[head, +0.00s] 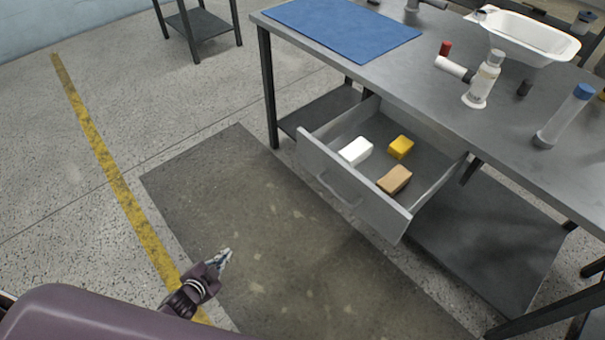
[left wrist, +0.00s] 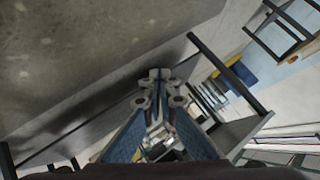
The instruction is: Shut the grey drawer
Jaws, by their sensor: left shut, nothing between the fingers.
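The grey drawer (head: 350,181) hangs open under the workbench in the head view, pulled out toward me. It has a bar handle on its front and holds a white block (head: 356,151), a yellow block (head: 401,147) and a tan block (head: 394,180). My left gripper (head: 226,258) is shut and empty, to the lower left of the drawer front and well apart from it. Its closed fingers also show in the left wrist view (left wrist: 158,76), where I cannot make out the drawer. My right gripper is not in view.
The workbench (head: 420,75) carries a blue mat (head: 343,28), a white tub (head: 528,38), a white bottle (head: 483,80) and a blue-capped bottle (head: 565,117). A lower shelf (head: 490,245) lies under it. Open floor with a dark patch (head: 260,215) lies before the drawer.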

